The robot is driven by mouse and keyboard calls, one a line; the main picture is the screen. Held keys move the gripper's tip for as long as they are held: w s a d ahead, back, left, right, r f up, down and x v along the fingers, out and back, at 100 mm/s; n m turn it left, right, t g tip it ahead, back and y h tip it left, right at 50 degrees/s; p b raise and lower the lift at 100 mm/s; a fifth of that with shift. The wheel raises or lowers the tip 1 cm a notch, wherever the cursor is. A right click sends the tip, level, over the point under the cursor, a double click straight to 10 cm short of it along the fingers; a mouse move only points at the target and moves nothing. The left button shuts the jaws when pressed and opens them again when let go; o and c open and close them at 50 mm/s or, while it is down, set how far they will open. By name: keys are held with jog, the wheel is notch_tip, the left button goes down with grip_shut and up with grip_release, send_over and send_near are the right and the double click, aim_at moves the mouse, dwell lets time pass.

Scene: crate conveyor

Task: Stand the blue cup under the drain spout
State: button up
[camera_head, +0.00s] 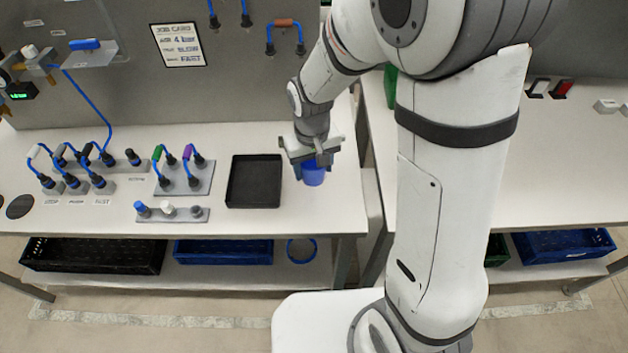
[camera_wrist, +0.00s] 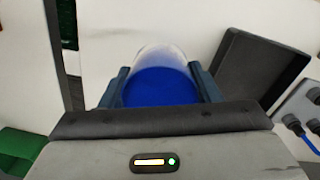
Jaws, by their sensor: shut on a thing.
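The blue cup (camera_head: 314,175) is held between the fingers of my gripper (camera_head: 313,158), to the right of the black tray in the head view. My gripper is shut on the cup. The wrist view shows the blue cup (camera_wrist: 160,86) between the two dark fingers of my gripper (camera_wrist: 160,90), with a pale, see-through-looking upper edge. Whether the cup touches the bench top or hangs above it, I cannot tell. I cannot make out a drain spout for certain in either view.
A black tray (camera_head: 232,182) lies left of the cup; it also shows in the wrist view (camera_wrist: 234,80). Blue hoses with fittings (camera_head: 180,166) stand further left. A gap separates this bench (camera_head: 330,218) from the right bench (camera_head: 540,190). Crates (camera_head: 222,252) sit below.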

aim_at(313, 190)
jog(key=shift+f, duration=2.55)
jog(key=shift+f, duration=0.1)
jog(key=o, duration=0.5)
jog(key=shift+f, duration=0.1)
jog(key=o, duration=0.5)
jog(key=shift+c, duration=0.2)
